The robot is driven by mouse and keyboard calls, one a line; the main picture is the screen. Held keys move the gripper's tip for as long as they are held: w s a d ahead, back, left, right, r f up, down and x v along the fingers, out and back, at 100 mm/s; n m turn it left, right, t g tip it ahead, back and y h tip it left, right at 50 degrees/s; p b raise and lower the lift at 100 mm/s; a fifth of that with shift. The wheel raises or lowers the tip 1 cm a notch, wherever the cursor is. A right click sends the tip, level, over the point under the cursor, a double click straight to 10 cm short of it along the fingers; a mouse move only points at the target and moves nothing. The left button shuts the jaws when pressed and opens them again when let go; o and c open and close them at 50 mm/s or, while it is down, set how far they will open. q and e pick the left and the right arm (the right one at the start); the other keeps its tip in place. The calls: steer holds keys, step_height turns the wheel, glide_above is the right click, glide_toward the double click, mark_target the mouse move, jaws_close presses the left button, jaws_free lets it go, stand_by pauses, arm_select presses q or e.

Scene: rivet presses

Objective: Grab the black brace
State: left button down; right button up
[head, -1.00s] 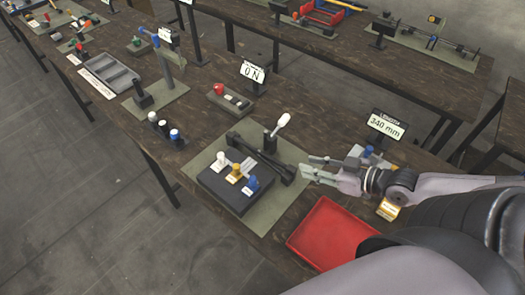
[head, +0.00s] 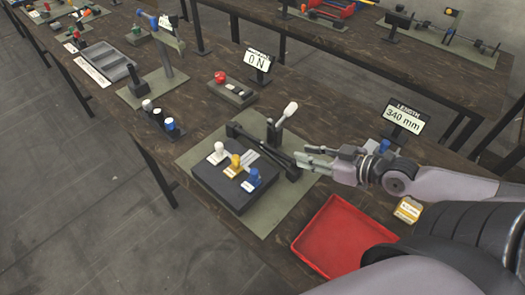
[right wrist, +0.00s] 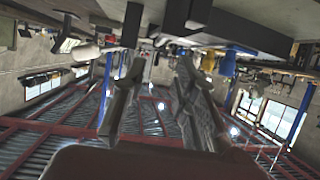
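The black brace (head: 264,152) is a long dark bar lying on the grey-green mat (head: 275,218), behind the dark block with white, yellow and blue knobs. Its near right end stands up as a small dark block. My right gripper (head: 303,160) is just right of that end, fingers pointing left; I cannot tell whether they touch it. In the right wrist view the two fingers (right wrist: 160,68) are spread apart with nothing seen between them. Dark parts show beyond the tips, and I cannot tell which is the brace. My left gripper is not in view.
A white-handled lever (head: 283,122) rises beside the brace. The knob block (head: 215,185) is in front of it. A red tray (head: 340,238) is below my right arm. A "340 mm" display (head: 404,117) and a yellow box (head: 408,210) stand near the arm.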

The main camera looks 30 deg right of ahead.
mark_target(269, 147)
steer(key=shift+x, duration=4.1)
steer(key=x, duration=0.2)
steer(key=p+x, duration=0.1)
steer(key=x, duration=0.2)
steer(key=shift+a+r, duration=0.25)
steer(key=shift+w+a+f, duration=0.1)
steer(key=shift+f, duration=0.1)
steer(key=shift+c, duration=0.2)
jaws_close()
